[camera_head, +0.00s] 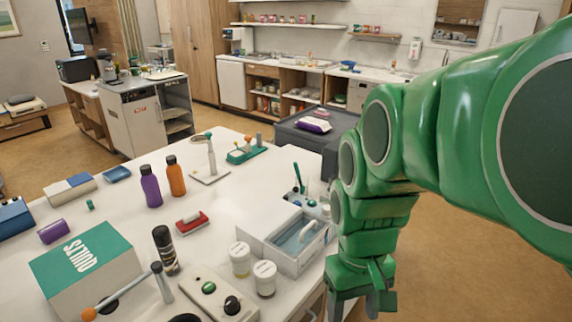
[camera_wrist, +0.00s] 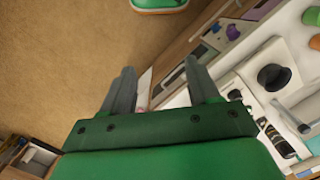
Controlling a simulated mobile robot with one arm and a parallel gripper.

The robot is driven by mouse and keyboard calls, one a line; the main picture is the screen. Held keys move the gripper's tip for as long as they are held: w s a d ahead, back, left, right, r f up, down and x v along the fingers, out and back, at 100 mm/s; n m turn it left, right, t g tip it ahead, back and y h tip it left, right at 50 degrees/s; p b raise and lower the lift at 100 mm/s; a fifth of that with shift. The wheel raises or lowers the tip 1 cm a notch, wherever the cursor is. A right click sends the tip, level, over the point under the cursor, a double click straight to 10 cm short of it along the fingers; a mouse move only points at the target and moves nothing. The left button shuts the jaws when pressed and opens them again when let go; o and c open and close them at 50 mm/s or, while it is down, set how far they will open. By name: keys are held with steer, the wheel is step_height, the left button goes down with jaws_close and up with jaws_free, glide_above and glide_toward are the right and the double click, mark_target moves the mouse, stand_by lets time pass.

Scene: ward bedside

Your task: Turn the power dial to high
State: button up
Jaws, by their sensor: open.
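A pale control panel (camera_head: 192,294) lies near the front edge of the table in the head view. It carries a black round dial (camera_head: 232,305) and a green button (camera_head: 208,288). The dial's setting is too small to read. My gripper (camera_head: 352,300) hangs pointing down to the right of the panel, beyond the table's right edge, apart from the dial. In the wrist view my gripper (camera_wrist: 160,85) has its two fingers spread with nothing between them. A black round knob (camera_wrist: 274,77) shows to their right; I cannot tell if it is the same dial.
Two white-lidded jars (camera_head: 264,279) and a pale tray box (camera_head: 285,238) stand between the panel and my arm. A black spray can (camera_head: 165,250), an orange-tipped lever (camera_head: 120,291) and a green-topped box (camera_head: 85,250) are to the left. Floor lies below the gripper.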

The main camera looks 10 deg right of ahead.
steer(key=w+r+n, duration=0.2)
steer(key=w+n, duration=0.1)
steer(key=w, duration=1.1)
steer(key=n+t, duration=0.2)
steer(key=n, duration=0.5)
glide_toward(326, 207)
steer(key=shift+s+a+f, duration=0.1)
steer(key=shift+s+f, duration=0.1)
steer(key=shift+w+d+f, duration=0.2)
steer(key=shift+w+f, duration=0.15)
steer(key=shift+w, duration=0.05)
steer(key=shift+f, duration=3.8)
steer(key=shift+c, duration=0.2)
steer(key=c, duration=1)
